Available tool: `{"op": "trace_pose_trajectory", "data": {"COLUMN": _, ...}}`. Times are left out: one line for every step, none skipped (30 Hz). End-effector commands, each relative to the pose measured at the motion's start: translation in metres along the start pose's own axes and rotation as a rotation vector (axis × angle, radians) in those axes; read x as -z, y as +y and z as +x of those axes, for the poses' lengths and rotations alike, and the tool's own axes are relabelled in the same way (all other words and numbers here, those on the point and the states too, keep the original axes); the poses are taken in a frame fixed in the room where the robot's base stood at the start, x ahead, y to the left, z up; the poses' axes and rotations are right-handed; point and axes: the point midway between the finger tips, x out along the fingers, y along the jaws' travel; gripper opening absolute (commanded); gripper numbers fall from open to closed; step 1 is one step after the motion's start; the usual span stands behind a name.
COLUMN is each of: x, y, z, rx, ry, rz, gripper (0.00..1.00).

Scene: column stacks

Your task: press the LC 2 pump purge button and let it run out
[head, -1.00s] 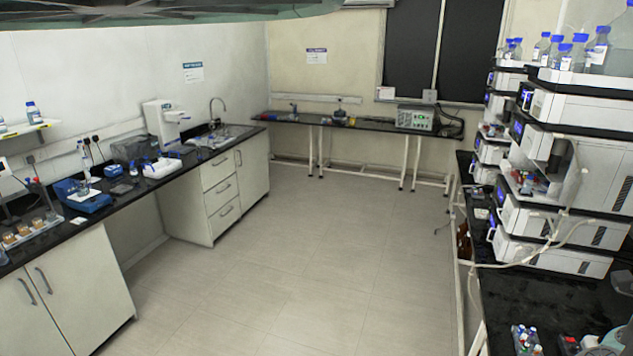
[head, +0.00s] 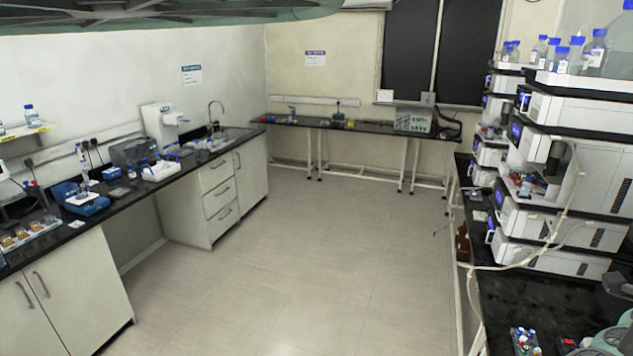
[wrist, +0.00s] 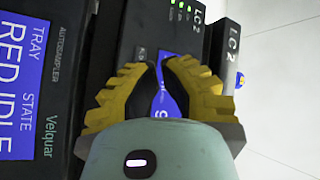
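In the wrist view, a dark module front marked LC 2 (wrist: 195,14) lies under my gripper (wrist: 160,64), with several small green lights by the label. A blue screen (wrist: 167,103) shows partly between the fingers. My gripper's yellow and black fingers curve inward and their tips are together or nearly so, holding nothing. The tips lie over the module front; whether they touch it I cannot tell. The purge button is not clearly visible; a partly covered label (wrist: 140,53) sits at the left fingertip.
An autosampler panel (wrist: 17,90) reading RED IDLE is left of the LC 2 module. Blue-capped bottles (head: 592,50) top the stacks. Pale tubing (head: 545,252) hangs down the near stack's front. Small vials (head: 524,341) stand on the black bench. The floor (head: 310,270) is clear.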

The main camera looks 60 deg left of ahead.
Motion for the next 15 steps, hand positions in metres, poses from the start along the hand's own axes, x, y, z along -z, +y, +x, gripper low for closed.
{"op": "trace_pose_trajectory", "data": {"x": -0.0026, "y": -0.0023, "z": -0.0012, "rx": 0.003, "ry": -0.005, "rz": 0.001, "gripper": 0.0}}
{"op": "trace_pose_trajectory", "data": {"x": -0.0027, "y": -0.0025, "z": -0.0015, "rx": 0.003, "ry": -0.004, "rz": 0.001, "gripper": 0.0}}
{"op": "trace_pose_trajectory", "data": {"x": -0.0027, "y": -0.0025, "z": -0.0015, "rx": 0.003, "ry": -0.004, "rz": 0.001, "gripper": 0.0}}
{"op": "trace_pose_trajectory", "data": {"x": -0.0028, "y": -0.0024, "z": -0.0015, "rx": 0.003, "ry": -0.004, "rz": 0.001, "gripper": 0.0}}
{"op": "trace_pose_trajectory", "data": {"x": -0.0027, "y": -0.0023, "z": -0.0015, "rx": 0.003, "ry": -0.004, "rz": 0.001, "gripper": 0.0}}
{"op": "trace_pose_trajectory", "data": {"x": -0.0027, "y": -0.0023, "z": -0.0014, "rx": 0.003, "ry": -0.004, "rz": 0.001, "gripper": 0.0}}
{"op": "trace_pose_trajectory", "data": {"x": -0.0027, "y": -0.0023, "z": -0.0014, "rx": 0.003, "ry": -0.004, "rz": 0.001, "gripper": 0.0}}
{"op": "trace_pose_trajectory", "data": {"x": -0.0027, "y": -0.0023, "z": -0.0014, "rx": 0.003, "ry": -0.004, "rz": 0.001, "gripper": 0.0}}
{"op": "trace_pose_trajectory", "data": {"x": -0.0027, "y": -0.0024, "z": -0.0016, "rx": 0.003, "ry": -0.004, "rz": 0.001, "gripper": 0.0}}
{"op": "trace_pose_trajectory", "data": {"x": -0.0031, "y": -0.0029, "z": -0.0019, "rx": 0.003, "ry": -0.005, "rz": 0.002, "gripper": 0.0}}
{"op": "trace_pose_trajectory", "data": {"x": -0.0036, "y": -0.0037, "z": -0.0026, "rx": 0.003, "ry": -0.005, "rz": 0.002, "gripper": 0.0}}
{"op": "trace_pose_trajectory", "data": {"x": -0.0048, "y": -0.0053, "z": -0.0041, "rx": 0.003, "ry": -0.005, "rz": 0.003, "gripper": 0.0}}
{"op": "trace_pose_trajectory", "data": {"x": -0.006, "y": -0.0068, "z": -0.0056, "rx": 0.004, "ry": -0.006, "rz": 0.003, "gripper": 0.0}}
{"op": "trace_pose_trajectory", "data": {"x": -0.0077, "y": -0.0086, "z": -0.0075, "rx": 0.004, "ry": -0.007, "rz": 0.004, "gripper": 0.0}}
{"op": "trace_pose_trajectory", "data": {"x": -0.01, "y": -0.011, "z": -0.0102, "rx": 0.004, "ry": -0.008, "rz": 0.004, "gripper": 0.0}}
